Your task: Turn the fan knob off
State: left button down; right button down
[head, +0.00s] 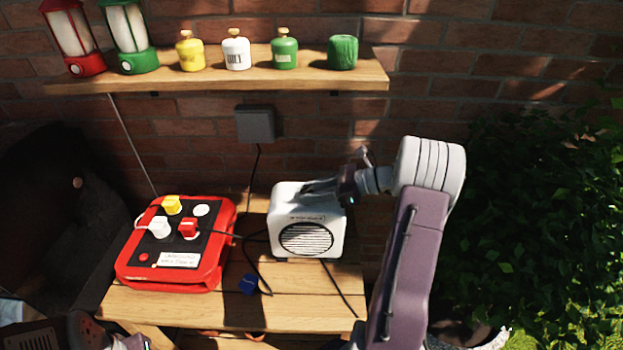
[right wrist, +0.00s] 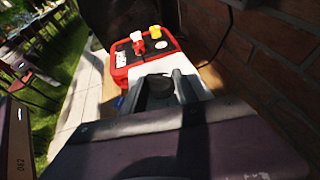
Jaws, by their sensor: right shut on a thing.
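The fan is a small white box (head: 282,222) with a round dark grille on its front, standing at the right end of the wooden table. My right gripper (head: 316,187) reaches in from the right over the fan's top. In the right wrist view its two fingers (right wrist: 163,88) stand on either side of a dark round knob (right wrist: 158,85) on the white top and are shut on it. In the head view the fingers and shadow hide the knob. Part of my left arm shows at the bottom left edge; its fingers are out of the picture.
A red box (head: 128,272) with yellow, white and red knobs stands left of the fan and also shows in the right wrist view (right wrist: 121,60). A blue piece (head: 249,284) lies in front. A shelf (head: 215,83) with lanterns and canisters hangs above. Bushes (head: 545,215) grow at right.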

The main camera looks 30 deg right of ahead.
jog(key=n+g+p, duration=0.1)
jog(key=n+g+y+p, duration=0.1)
jog(key=g+p, duration=0.1)
jog(key=shift+w+d+r+n+y+p, duration=0.1)
jog(key=shift+w+r+n+y+p, duration=0.15)
jog(key=shift+n+y+p, duration=0.15)
jog(key=shift+w+f+n+g+y+p, duration=0.15)
jog(key=shift+n+g+y+p, duration=0.15)
jog(key=shift+n+g+p, duration=0.4)
jog(key=shift+s+f+n+g+y+p, duration=0.1)
jog(key=shift+n+g+y+p, duration=0.3)
jog(key=shift+n+g, duration=0.45)
jog(key=shift+g, duration=0.25)
jog(key=c, duration=1)
grip_release()
jog(key=shift+o, duration=0.2)
